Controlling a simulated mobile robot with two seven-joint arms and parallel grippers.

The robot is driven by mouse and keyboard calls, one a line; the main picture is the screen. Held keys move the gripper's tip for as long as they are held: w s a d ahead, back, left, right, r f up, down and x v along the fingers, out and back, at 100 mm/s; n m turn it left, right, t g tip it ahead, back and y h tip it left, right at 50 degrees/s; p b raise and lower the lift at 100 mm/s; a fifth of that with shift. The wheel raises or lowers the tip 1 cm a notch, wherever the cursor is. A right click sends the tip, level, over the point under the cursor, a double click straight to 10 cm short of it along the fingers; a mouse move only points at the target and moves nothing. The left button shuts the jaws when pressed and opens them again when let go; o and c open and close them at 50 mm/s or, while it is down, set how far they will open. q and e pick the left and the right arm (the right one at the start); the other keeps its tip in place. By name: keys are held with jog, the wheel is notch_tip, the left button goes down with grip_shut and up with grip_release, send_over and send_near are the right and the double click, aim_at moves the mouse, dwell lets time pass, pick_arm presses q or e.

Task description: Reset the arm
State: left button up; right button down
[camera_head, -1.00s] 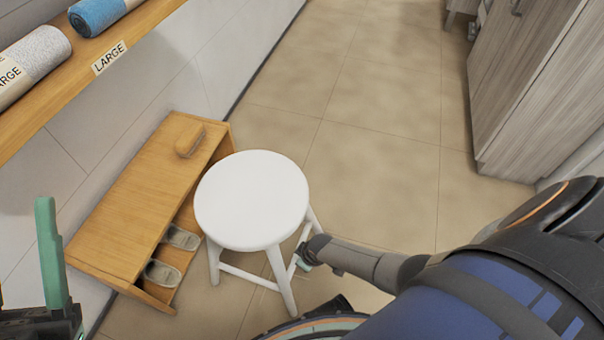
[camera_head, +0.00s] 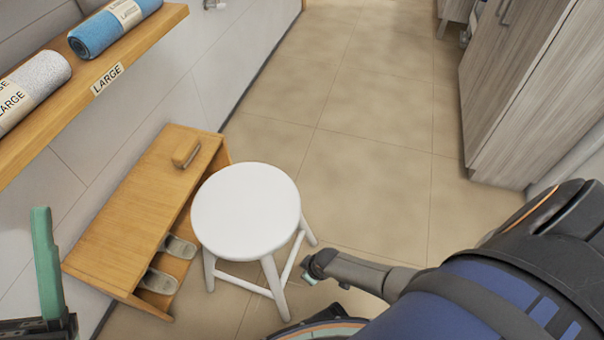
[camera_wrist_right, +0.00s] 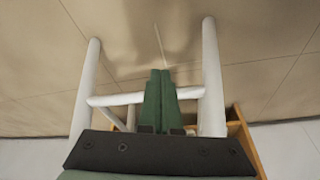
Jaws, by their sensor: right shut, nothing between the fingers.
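My right gripper (camera_head: 308,277) is low beside the white stool's right legs in the head view. In the right wrist view its two green fingers (camera_wrist_right: 160,98) are pressed together with nothing between them, pointing at the stool's rungs and legs. I cannot tell whether it touches the stool. My left gripper (camera_head: 46,262) shows at the lower left edge as one upright green finger. The space to the left of that finger is empty and the other finger is out of frame, so it looks open.
The round white stool (camera_head: 245,210) stands next to a wooden shoe cabinet (camera_head: 130,225) holding grey slippers (camera_head: 160,280). A wooden shelf (camera_head: 60,110) bears a blue towel roll (camera_head: 110,30) and a grey one (camera_head: 40,82). A grey wood cabinet (camera_head: 530,90) stands right. The middle floor is clear.

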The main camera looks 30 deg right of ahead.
pick_arm(q)
jog(key=r+y+p, duration=0.1)
jog(key=w+r+n+y+p, duration=0.1)
jog(key=p, duration=0.1)
jog(key=w+a+r+y+p, duration=0.1)
jog(key=shift+a+r+t+p, duration=0.1)
jog(key=shift+r+t+p, duration=0.2)
jog(key=shift+t, duration=0.1)
pick_arm(e)
jog(key=v, duration=0.7)
jog(key=shift+r, duration=0.15)
pick_arm(q)
jog(key=shift+f, duration=0.1)
pick_arm(e)
jog(key=shift+s, duration=0.25)
